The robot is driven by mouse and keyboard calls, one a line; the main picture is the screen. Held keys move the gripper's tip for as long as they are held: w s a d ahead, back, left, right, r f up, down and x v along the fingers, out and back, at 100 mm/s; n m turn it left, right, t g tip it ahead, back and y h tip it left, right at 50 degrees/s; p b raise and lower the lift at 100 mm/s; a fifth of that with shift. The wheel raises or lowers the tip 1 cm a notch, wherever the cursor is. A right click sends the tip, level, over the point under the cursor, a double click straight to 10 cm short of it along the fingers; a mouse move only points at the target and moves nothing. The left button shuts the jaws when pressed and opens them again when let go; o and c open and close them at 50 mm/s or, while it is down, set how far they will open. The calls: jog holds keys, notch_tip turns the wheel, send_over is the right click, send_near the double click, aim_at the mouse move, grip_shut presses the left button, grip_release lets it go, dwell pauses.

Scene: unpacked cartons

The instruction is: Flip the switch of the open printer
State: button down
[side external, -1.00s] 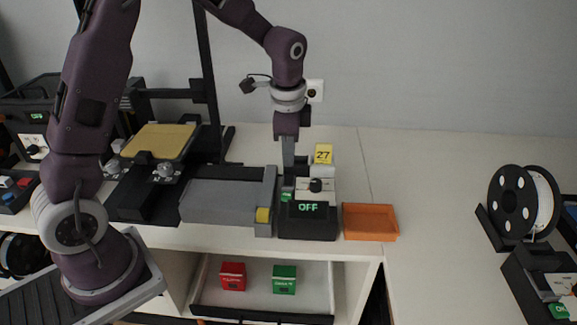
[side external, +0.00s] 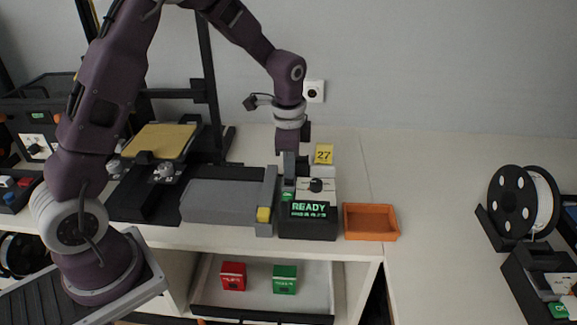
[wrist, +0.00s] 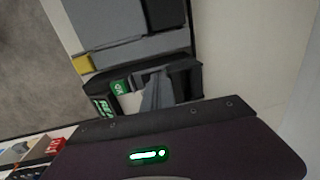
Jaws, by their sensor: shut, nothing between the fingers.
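The open-frame printer has a yellow bed (side external: 160,141) at the left. Beside it stands a black control box (side external: 308,230) whose green display (side external: 309,209) reads READY, with smaller text below. A green-marked switch area (side external: 287,196) is at the box's left, and it also shows in the wrist view (wrist: 118,87). My gripper (side external: 289,178) is shut and empty, pointing down directly over that area. In the wrist view the fingers (wrist: 152,97) reach over the box; whether they touch the switch is hidden.
A grey block (side external: 228,202) with a yellow button adjoins the box's left side. An orange tray (side external: 370,222) lies to its right, and a yellow card marked 27 (side external: 324,154) stands behind. An open drawer (side external: 262,311) below holds red and green boxes.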

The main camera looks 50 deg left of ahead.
aim_at(289, 182)
jog(key=shift+s+f, duration=0.15)
jog(key=shift+f, duration=0.25)
jog(key=shift+s+d, duration=0.6)
jog(key=shift+d, duration=0.05)
notch_tip(289, 182, up, 15)
jog(key=shift+s+d+f, duration=0.15)
jog(key=shift+d, duration=0.15)
jog(key=n, duration=1.8)
jog(key=shift+w+a, duration=0.2)
jog(key=shift+a, duration=0.1)
